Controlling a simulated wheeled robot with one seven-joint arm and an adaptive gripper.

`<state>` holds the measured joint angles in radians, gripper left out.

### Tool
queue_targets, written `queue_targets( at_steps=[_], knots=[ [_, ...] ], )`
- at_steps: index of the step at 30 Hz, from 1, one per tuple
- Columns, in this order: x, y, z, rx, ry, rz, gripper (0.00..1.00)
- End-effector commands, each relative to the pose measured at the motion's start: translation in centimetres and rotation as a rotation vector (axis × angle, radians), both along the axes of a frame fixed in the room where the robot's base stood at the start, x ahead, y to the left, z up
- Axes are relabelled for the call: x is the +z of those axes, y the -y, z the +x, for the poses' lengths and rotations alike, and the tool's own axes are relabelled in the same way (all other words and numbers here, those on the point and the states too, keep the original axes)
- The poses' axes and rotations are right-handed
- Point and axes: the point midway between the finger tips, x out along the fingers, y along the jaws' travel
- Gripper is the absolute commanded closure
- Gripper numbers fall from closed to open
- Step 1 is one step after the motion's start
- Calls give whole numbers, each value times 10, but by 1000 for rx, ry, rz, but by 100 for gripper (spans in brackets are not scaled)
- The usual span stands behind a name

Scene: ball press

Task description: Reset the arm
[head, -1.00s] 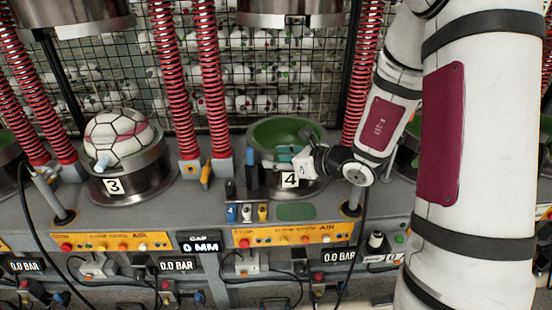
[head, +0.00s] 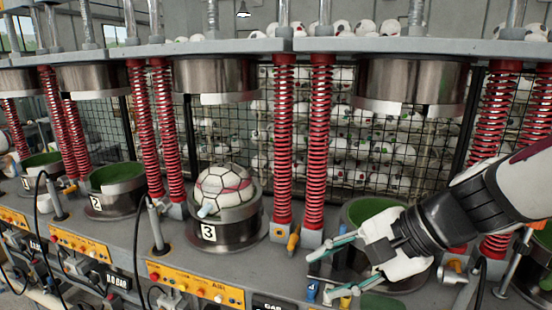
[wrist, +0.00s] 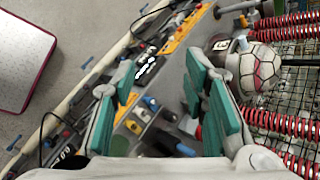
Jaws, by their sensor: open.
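My gripper (head: 336,268) is open and empty, with teal finger pads, in front of the press station at the right of the head view. In the wrist view my gripper (wrist: 160,95) shows its two pads wide apart, with nothing between them but the bench below. A white ball with dark seams and a pink band (head: 224,187) sits in the metal cup marked 3 (head: 225,235), left of my gripper. The ball also shows at the upper right of the wrist view (wrist: 262,66). A green-lined cup (head: 372,208) stands partly hidden behind my gripper.
Metal upper moulds (head: 412,84) hang over the cups. Red spring columns (head: 318,140) stand between stations. Green-lined cup 2 (head: 116,190) looks empty. A wire cage of balls (head: 395,145) is behind. Colored clips (wrist: 140,120) lie on the bench under my gripper.

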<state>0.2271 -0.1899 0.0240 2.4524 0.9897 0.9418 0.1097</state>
Motion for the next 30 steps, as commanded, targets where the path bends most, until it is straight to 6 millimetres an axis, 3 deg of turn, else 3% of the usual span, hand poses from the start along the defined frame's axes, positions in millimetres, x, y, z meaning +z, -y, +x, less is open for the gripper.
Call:
queue_targets(
  at_steps=[3, 6, 12, 18, 30],
  knots=[
    [9, 9, -38, 211, 121, -235, 60],
    [16, 26, -63, 367, 217, -436, 60],
    [35, 69, -91, 592, 377, -796, 60],
    [49, 93, -101, 680, 445, -980, 60],
    [51, 95, -101, 689, 450, -998, 60]
  ],
)
